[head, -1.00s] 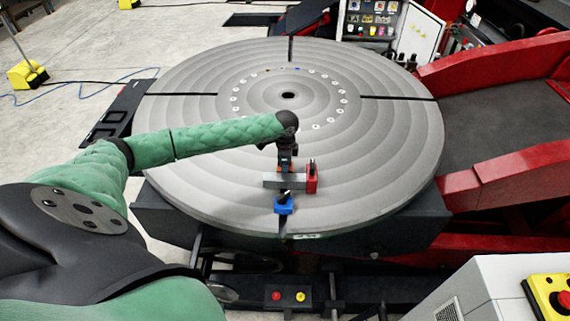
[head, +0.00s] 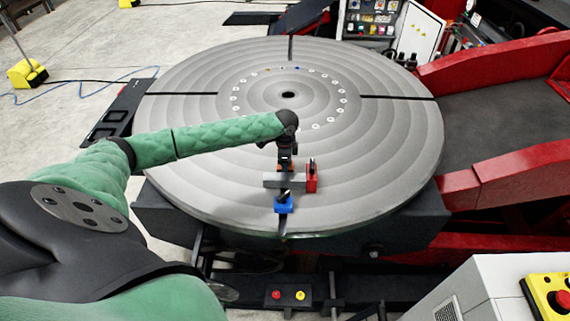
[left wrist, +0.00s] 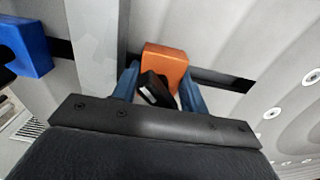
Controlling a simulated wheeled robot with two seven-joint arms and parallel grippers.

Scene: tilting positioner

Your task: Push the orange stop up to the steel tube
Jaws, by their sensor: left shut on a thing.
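The orange stop (left wrist: 168,60) sits in the slot of the round table, with its black handle (left wrist: 156,90) towards me in the left wrist view. My left gripper (left wrist: 160,95) is shut on it, a blue finger on each side. In the head view this gripper (head: 285,160) points down just beyond the steel tube and mostly hides the orange stop. The grey steel tube (head: 272,180) lies across the slot, and it also shows in the left wrist view (left wrist: 95,45). A narrow gap shows between tube and orange stop. My right gripper is not in view.
A blue stop (head: 284,205) sits in the slot on the near side of the tube, by the table's front rim. A red stop (head: 311,180) stands at the tube's right end. The round table (head: 385,140) is otherwise clear.

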